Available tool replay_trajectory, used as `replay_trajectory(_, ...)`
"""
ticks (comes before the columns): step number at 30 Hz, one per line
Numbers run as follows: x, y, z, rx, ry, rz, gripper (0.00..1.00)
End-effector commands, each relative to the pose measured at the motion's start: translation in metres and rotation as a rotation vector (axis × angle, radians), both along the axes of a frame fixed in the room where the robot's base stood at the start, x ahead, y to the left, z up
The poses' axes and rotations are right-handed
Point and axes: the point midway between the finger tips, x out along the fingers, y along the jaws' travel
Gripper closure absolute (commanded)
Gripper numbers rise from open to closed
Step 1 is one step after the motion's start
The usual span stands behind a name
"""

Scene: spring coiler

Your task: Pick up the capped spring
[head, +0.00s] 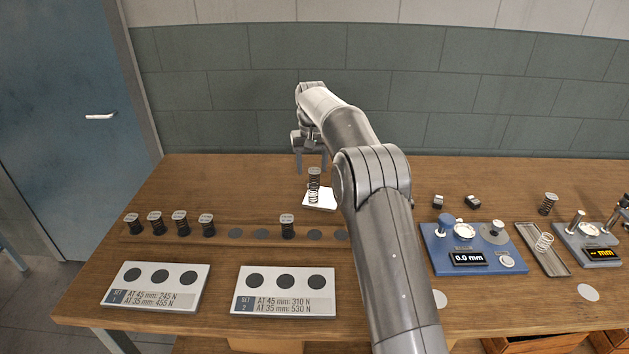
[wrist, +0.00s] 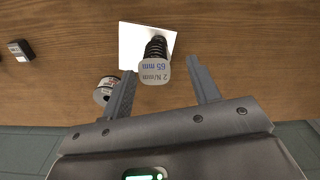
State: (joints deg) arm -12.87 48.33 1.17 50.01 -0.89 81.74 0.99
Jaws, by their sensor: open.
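A dark coil spring with a pale cap (head: 314,186) stands upright on a white square card (head: 328,205). In the wrist view its cap (wrist: 157,74) reads "2 N/mm" and "65 mm", and the dark coils show beyond it on the card (wrist: 130,45). My gripper (head: 311,165) is above and just behind the spring in the head view. In the wrist view my gripper (wrist: 160,72) is open, with one finger on each side of the cap. Gaps show on both sides, wider on the right. The fingers appear to hold nothing.
Other capped springs stand in a row, including one at left (head: 156,223) and one near the middle (head: 287,226). Two set plates (head: 155,304) (head: 285,304) lie in front. A blue gauge (head: 490,270) stands right of my arm. A labelled cylinder (wrist: 104,92) sits beside my left finger.

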Motion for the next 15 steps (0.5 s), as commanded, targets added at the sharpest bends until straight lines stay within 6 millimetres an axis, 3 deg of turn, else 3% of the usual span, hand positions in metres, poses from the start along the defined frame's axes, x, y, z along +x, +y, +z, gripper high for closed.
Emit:
replay_trajectory(10,0.005,-0.007,-0.042,0.0,0.001,-0.001,0.44)
replay_trajectory(15,0.006,-0.007,-0.054,0.0,-0.001,-0.001,0.44)
